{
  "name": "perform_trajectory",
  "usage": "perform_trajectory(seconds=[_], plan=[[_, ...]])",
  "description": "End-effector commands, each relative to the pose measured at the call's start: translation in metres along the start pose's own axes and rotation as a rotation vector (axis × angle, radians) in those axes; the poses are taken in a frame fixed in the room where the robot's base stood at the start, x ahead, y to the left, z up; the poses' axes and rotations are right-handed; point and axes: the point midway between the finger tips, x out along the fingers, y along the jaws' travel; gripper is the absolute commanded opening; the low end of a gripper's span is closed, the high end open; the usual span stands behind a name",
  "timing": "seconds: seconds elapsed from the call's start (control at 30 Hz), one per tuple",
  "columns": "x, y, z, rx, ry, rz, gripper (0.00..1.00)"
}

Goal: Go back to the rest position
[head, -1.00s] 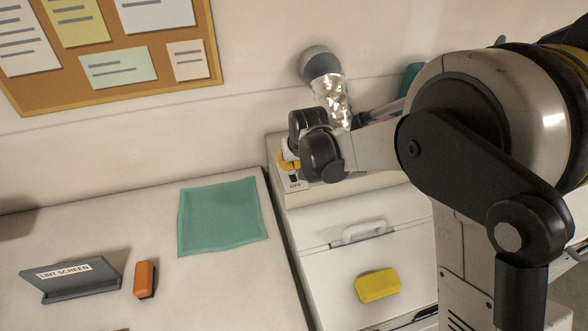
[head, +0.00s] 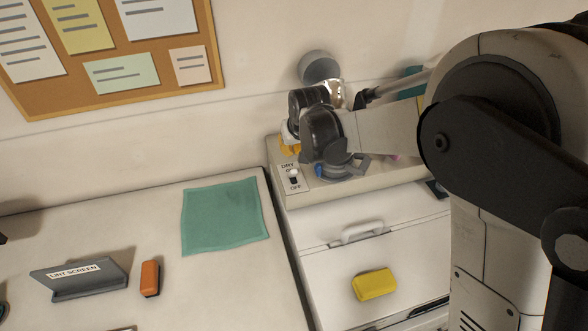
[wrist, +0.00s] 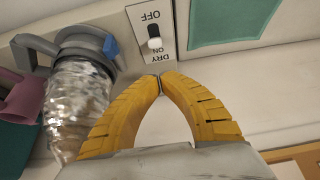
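My gripper (head: 287,149) is over the top of the dryer's control panel, near the back wall. In the wrist view its two yellow fingers meet at the tips (wrist: 160,78). Nothing shows between them, so it is shut and empty. The tips are close to the DRY switch plate (wrist: 153,32) in that picture; I cannot tell the exact gap. The switch plate (head: 293,179) is also clear in the head view, just below my gripper. My forearm reaches in from the right and hides part of the panel.
A foil duct (wrist: 80,105) and a grey clamp with a blue tab (wrist: 109,46) are beside my gripper. A teal cloth (head: 224,215), orange block (head: 150,278) and lint screen (head: 78,278) lie on the left top. A yellow block (head: 374,284) lies in front of the panel.

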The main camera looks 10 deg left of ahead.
Motion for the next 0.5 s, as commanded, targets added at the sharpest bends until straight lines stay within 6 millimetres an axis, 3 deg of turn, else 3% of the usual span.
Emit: perform_trajectory(seconds=[0.33, 0.5], plan=[[-0.002, 0.004, 0.003, 0.005, 0.002, 0.003, 0.00], [-0.029, 0.038, 0.028, 0.048, 0.014, 0.027, 0.00]])
